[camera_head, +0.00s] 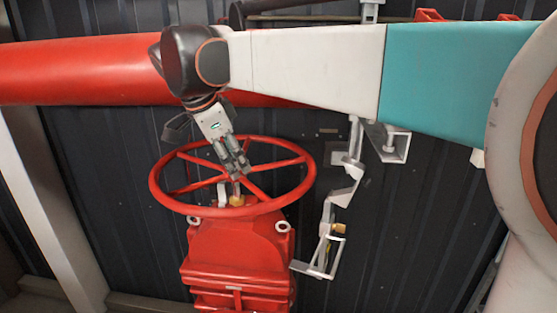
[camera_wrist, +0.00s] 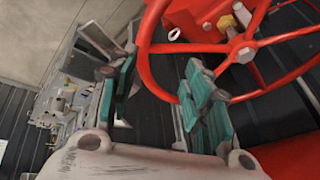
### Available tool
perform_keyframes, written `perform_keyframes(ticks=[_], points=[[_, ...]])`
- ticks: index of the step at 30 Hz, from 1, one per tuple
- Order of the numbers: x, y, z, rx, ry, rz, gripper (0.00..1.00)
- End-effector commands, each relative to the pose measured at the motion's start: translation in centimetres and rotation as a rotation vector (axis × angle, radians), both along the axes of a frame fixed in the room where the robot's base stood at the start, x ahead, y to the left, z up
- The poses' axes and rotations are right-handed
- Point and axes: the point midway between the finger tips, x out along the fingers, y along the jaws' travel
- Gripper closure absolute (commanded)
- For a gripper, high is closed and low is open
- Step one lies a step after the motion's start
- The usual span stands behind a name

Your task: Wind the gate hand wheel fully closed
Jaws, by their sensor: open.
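The red gate hand wheel (camera_head: 155,183) lies nearly level on top of a red valve body (camera_head: 238,250) in the head view. Its hub and spokes (camera_wrist: 243,52) fill the upper right of the wrist view. My gripper (camera_head: 240,171) points down over the wheel, its fingers appearing near the spokes inside the rim. In the wrist view my gripper (camera_wrist: 160,85) is open, with teal pads apart. The wheel's rim shows between the fingers and passes behind the right one. I cannot tell whether the fingers touch the wheel.
A thick red pipe (camera_head: 85,72) runs across behind the wheel. A grey bracket assembly (camera_head: 340,190) stands right of the wheel, against a dark ribbed wall (camera_head: 430,220). A pale post (camera_head: 50,220) rises at the left. Two lifting rings (camera_head: 282,226) sit on the valve body.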

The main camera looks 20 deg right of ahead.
Motion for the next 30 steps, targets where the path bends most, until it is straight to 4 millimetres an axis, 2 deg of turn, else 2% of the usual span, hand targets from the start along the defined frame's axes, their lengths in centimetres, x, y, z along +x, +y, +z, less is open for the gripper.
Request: perform_keyframes(ticks=[9, 12, 15, 21, 24, 30], points=[[-0.2, 0.0, 0.0, 0.0, 0.0, 0.0, 0.55], [0.1, -0.4, -0.1, 0.002, 0.007, -0.001, 0.78], [1.5, -2.0, -0.7, 0.009, 0.043, -0.004, 1.0], [4.7, -7.2, -3.2, 0.049, 0.153, 0.004, 1.0], [5.5, -9.0, -4.3, 0.067, 0.187, 0.013, 1.0], [5.9, -10.0, -6.3, 0.078, 0.206, 0.021, 1.0]])
